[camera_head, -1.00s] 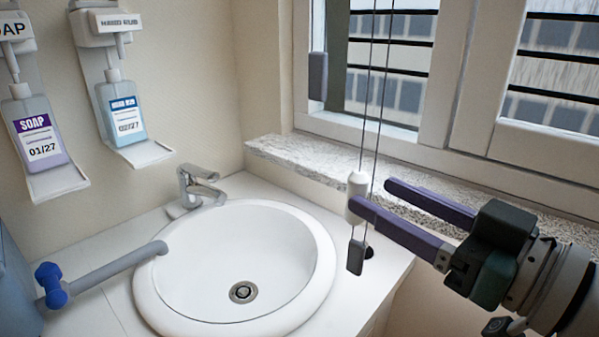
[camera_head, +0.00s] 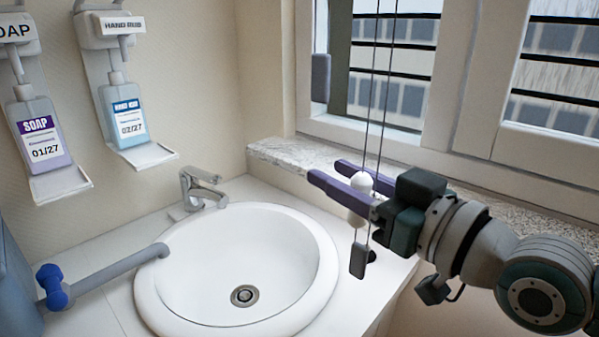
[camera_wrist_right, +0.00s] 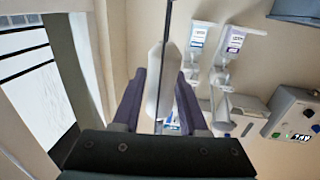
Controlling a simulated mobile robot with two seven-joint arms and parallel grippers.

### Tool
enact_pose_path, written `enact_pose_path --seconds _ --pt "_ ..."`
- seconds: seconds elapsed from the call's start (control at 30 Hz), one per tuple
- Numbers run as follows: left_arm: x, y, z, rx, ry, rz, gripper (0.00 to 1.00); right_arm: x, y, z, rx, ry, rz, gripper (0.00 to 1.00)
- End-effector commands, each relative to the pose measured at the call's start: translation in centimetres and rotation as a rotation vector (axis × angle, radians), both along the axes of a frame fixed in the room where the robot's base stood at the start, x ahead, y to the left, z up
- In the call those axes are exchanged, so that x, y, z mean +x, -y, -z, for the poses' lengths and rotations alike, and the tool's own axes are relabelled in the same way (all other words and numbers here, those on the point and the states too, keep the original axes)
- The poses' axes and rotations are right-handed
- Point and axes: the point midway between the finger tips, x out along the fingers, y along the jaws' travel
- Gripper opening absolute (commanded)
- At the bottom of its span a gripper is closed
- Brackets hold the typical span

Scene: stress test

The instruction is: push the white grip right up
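The white grip (camera_head: 360,183) is a rounded, elongated piece on the thin dark cords that hang in front of the window. My right gripper (camera_head: 327,171) reaches in from the right with its two purple fingers on either side of the grip. The near finger hides the grip's middle; its lower part shows below that finger. In the right wrist view, the white grip (camera_wrist_right: 160,80) stands lengthwise between the spread fingers. I cannot tell whether either finger touches it. My left gripper is not in view.
A dark grey weight (camera_head: 358,261) hangs below the grip. A round white sink (camera_head: 322,250) with a tap (camera_head: 200,190) lies to the left. A stone sill (camera_head: 290,152) runs under the window behind. Soap (camera_head: 40,145) and hand rub (camera_head: 127,120) bottles hang on the left wall.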

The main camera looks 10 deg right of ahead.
Motion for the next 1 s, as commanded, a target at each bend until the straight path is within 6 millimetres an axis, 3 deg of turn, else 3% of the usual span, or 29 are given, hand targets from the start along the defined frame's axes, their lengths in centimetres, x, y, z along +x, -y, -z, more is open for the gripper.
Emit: enact_pose_path --seconds 0.03,0.37,1.0 --pt "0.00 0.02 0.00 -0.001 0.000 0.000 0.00 -0.01 0.02 0.01 0.000 0.000 0.000 0.36" --pt "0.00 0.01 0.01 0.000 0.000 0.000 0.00 -0.03 0.01 0.01 0.000 0.000 0.000 0.00" --pt "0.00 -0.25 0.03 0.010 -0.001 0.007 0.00 -0.03 0.01 0.00 -0.001 0.000 0.000 0.00"
